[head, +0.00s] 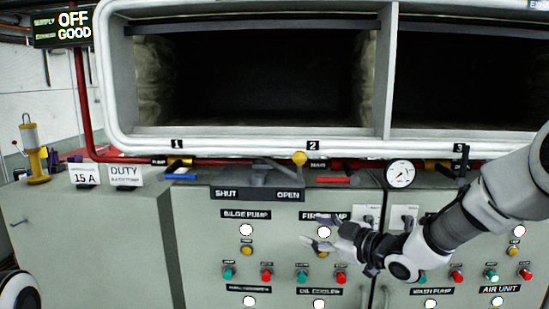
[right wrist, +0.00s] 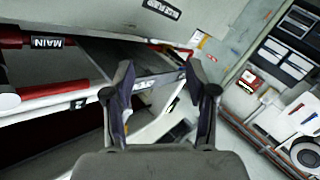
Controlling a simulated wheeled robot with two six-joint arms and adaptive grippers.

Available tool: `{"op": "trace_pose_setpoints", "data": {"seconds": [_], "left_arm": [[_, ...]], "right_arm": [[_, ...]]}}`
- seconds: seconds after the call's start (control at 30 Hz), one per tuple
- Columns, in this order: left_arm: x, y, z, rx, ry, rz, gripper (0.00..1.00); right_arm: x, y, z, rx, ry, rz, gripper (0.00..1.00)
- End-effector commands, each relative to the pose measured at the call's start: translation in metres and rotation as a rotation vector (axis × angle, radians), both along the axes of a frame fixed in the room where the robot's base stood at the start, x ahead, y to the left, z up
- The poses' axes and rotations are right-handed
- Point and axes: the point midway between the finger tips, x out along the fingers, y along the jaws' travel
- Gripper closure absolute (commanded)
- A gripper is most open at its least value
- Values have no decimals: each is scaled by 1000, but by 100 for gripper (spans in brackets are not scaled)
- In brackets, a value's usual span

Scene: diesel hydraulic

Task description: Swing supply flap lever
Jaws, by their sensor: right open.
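The supply flap lever (head: 278,165) is a grey arm with a yellow ball knob (head: 299,158), mounted on top of the grey cabinet. Its knob points to the right, toward the OPEN end of the black SHUT/OPEN plate (head: 257,194). My right gripper (head: 312,232) is open and empty, below and slightly right of the knob, in front of the cabinet's pump panel and apart from the lever. In the right wrist view its two fingers (right wrist: 162,75) stand spread with nothing between them. The lever is not clearly identifiable there. My left gripper is out of view.
A blue handle (head: 180,177) and a red handle (head: 333,180) flank the lever. Red pipe runs behind them under the open bays. A gauge (head: 400,173) stands at right. The display (head: 63,28) reads OFF and GOOD. Buttons and lamps cover the cabinet front.

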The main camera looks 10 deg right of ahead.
Motion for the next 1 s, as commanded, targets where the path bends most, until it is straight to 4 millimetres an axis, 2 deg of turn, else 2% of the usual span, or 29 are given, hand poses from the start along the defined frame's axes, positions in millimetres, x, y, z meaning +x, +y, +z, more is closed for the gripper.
{"op": "trace_pose_setpoints", "data": {"seconds": [0.03,0.1,0.2,0.37,0.7,1.0], "left_arm": [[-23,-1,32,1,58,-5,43],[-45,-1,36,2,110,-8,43],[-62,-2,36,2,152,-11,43],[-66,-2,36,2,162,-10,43],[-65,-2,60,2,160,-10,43],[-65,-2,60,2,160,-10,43]], "right_arm": [[-1,-5,78,11,-56,-8,43],[-6,-9,126,22,-107,-14,43],[-10,-10,160,27,-150,-16,43],[-1,-4,163,22,-158,-15,43],[52,25,162,24,-156,-15,43],[58,28,160,28,-157,-16,43]]}}
